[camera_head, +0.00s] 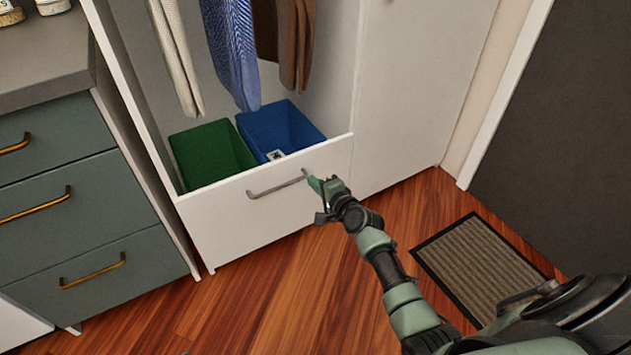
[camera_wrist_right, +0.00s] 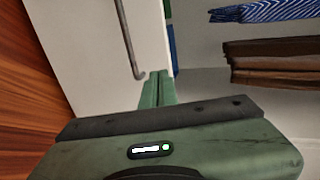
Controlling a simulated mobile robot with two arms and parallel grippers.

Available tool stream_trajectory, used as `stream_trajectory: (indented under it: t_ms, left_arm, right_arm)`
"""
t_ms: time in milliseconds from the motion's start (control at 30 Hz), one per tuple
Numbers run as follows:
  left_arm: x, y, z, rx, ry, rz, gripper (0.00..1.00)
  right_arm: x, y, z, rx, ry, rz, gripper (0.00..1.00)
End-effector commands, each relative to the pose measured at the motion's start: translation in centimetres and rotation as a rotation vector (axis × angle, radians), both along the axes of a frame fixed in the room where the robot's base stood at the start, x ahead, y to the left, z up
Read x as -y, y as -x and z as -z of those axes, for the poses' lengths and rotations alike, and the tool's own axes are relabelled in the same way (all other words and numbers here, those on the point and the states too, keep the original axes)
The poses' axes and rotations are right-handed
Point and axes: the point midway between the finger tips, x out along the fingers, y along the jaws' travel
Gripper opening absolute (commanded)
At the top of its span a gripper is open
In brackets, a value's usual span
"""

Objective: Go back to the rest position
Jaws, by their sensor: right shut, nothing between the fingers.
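My right gripper (camera_head: 315,184) is shut and empty, just right of the grey handle (camera_head: 277,184) of a white drawer front (camera_head: 235,223). In the right wrist view its green fingers (camera_wrist_right: 157,88) are together, close to the end of the handle (camera_wrist_right: 129,42); I cannot tell whether they touch it. My right arm reaches in from the lower right.
Behind the white front stand a green bin (camera_head: 208,153) and a blue bin (camera_head: 280,130), with clothes (camera_head: 232,50) hanging above. A grey-green drawer cabinet (camera_head: 85,205) stands left. A doormat (camera_head: 478,265) lies on the wooden floor right, near a dark door (camera_head: 565,140).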

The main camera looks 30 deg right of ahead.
Motion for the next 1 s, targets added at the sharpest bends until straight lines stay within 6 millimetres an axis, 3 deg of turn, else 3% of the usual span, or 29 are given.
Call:
stream_trajectory:
  t_ms: [267,367,467,633,800,1000]
  left_arm:
    - [-0.3,0.7,0.4,-0.037,-0.008,-0.003,1.00]
    - [-0.3,0.7,0.4,-0.036,-0.008,-0.003,1.00]
    - [-0.3,0.7,0.4,-0.035,-0.008,-0.003,1.00]
    - [-0.2,0.7,0.4,-0.035,-0.008,-0.003,1.00]
    - [-0.2,0.7,0.4,-0.034,-0.007,-0.003,1.00]
    - [-0.2,0.7,0.4,-0.034,-0.007,-0.003,1.00]
  right_arm:
    - [-0.1,0.5,-0.1,-0.002,0.009,-0.007,0.00]
    - [-1.5,2.0,0.2,-0.023,0.094,-0.073,0.00]
    - [-4.4,5.7,0.8,-0.069,0.293,-0.223,0.00]
    - [-9.2,15.1,1.3,-0.166,0.733,-0.546,0.00]
    - [-10.8,21.5,0.5,-0.225,0.999,-0.737,0.00]
    - [-11.2,26.8,-0.9,-0.277,1.196,-0.880,0.00]
